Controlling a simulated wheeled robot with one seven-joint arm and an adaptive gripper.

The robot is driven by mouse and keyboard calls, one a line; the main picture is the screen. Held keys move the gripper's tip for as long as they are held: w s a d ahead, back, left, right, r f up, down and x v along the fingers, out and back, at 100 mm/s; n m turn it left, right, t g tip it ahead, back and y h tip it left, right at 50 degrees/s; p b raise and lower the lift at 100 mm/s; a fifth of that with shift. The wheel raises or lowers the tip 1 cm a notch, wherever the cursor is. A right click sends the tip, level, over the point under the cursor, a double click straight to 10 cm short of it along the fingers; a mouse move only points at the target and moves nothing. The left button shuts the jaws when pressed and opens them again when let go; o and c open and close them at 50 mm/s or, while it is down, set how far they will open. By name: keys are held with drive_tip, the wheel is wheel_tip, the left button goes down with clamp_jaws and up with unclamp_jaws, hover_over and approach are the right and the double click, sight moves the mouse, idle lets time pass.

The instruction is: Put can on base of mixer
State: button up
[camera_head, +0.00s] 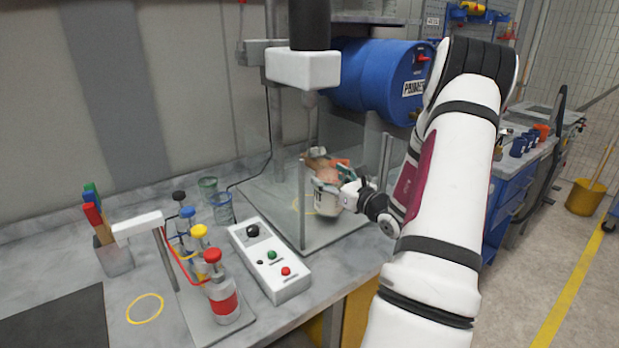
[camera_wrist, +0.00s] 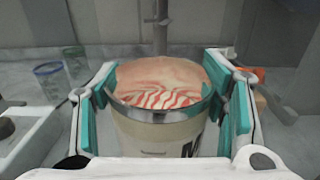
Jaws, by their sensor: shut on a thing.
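The can (camera_head: 326,202) is a pale, open-topped container with peach-coloured, red-swirled contents. It also fills the middle of the wrist view (camera_wrist: 160,136), upright. My gripper (camera_head: 340,187) is shut on the can, with teal-padded fingers on both sides, as the wrist view shows (camera_wrist: 160,105). The mixer (camera_head: 303,70) has a white head and a thin shaft above the can.
A white control box (camera_head: 270,262) with buttons stands left of the base plate. Several capped bottles (camera_head: 222,290) and two glasses (camera_head: 222,208) stand farther left. The mixer's upright rod (camera_head: 302,205) is close beside the can. A blue barrel (camera_head: 375,78) lies behind.

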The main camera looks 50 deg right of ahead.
drive_tip(key=w+d+f+p, duration=0.1)
drive_tip(key=w+d+f, duration=0.1)
drive_tip(key=w, duration=0.7)
drive_tip(key=shift+w+f, duration=0.2)
drive_tip(key=shift+f, duration=0.5)
drive_tip(key=shift+d+f, duration=0.1)
drive_tip(key=o, duration=2)
drive_tip(key=shift+f, duration=0.1)
drive_tip(key=shift+c, duration=0.2)
drive_tip(key=v, duration=1.2)
drive_tip(key=shift+s, duration=0.1)
